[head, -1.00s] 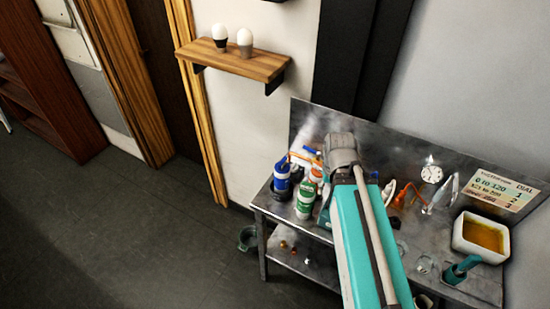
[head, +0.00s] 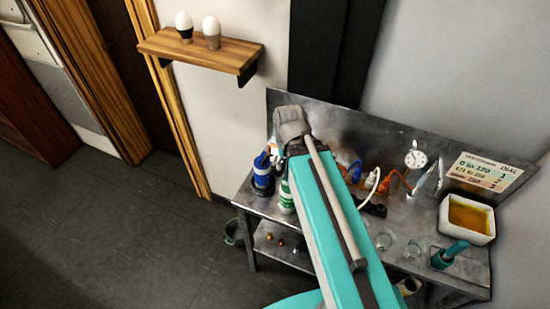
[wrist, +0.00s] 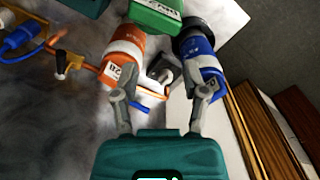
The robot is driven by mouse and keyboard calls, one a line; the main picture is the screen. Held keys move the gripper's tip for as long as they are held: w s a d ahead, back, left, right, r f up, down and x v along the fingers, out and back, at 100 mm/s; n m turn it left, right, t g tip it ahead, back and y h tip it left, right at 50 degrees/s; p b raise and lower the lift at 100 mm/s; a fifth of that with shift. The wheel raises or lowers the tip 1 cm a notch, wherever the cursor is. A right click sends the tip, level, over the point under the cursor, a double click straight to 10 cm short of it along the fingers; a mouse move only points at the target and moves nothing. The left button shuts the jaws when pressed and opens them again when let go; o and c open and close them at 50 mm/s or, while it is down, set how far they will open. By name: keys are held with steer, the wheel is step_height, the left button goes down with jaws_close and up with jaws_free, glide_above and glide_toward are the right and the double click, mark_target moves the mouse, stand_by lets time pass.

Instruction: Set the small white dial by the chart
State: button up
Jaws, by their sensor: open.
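The chart (head: 485,171) is a cream card with printed rows headed "DIAL", at the right of the bench's back panel. A round white gauge (head: 415,159) with a dark needle stands left of it; its reading is too small to tell. My gripper (wrist: 160,97) is open in the wrist view, hidden behind my arm in the head view.
A green bottle (wrist: 157,15) lies close by in the wrist view. The metal bench (head: 345,225) also carries orange and blue fittings, glass cups and a white tub (head: 468,220) of amber liquid. A wooden shelf (head: 195,49) with two egg-shaped items hangs at left. Floor at left is clear.

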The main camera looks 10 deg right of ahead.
steer(key=o, duration=0.4)
steer(key=m+b, duration=0.2)
steer(key=m, duration=2.2)
glide_above(274, 158)
step_height(274, 158, down, 2)
steer(key=shift+d+f, duration=0.1)
steer(key=shift+f, duration=0.1)
steer(key=shift+f+b, duration=0.15)
steer(key=shift+b, duration=0.25)
step_height(274, 158, down, 13)
steer(key=b, duration=1.3)
steer(key=shift+f, duration=0.2)
